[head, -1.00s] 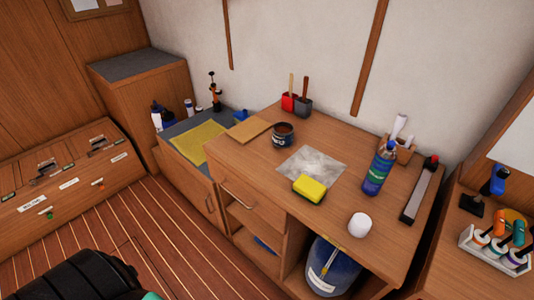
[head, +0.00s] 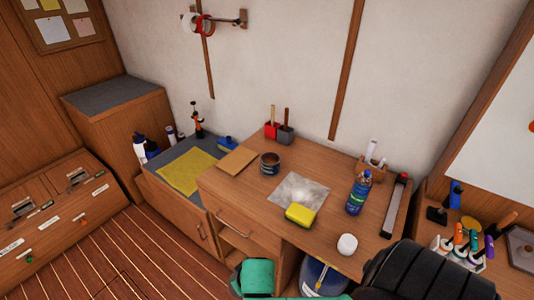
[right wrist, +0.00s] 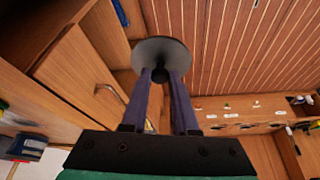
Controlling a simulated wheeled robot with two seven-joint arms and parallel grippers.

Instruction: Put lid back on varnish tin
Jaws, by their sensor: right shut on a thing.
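The varnish tin (head: 270,163) stands upright on the wooden bench, a small dark can with a pale label band; its top looks open and dark. In the right wrist view my right gripper (right wrist: 160,78) is shut on the knob of a round, dark grey lid (right wrist: 152,50). The lid is held in the air, with floor planks behind it and clear of the bench drawers. In the head view the right gripper and lid are hidden; black and teal arm parts of mine show at the bottom. My left gripper is not in view.
On the bench (head: 233,187) are a yellow sponge (head: 300,214) by a grey sheet (head: 308,188), a blue bottle (head: 358,193), a white round object (head: 347,244), a tan board (head: 238,160) and red and grey brush holders (head: 278,132). The bench's front left is clear.

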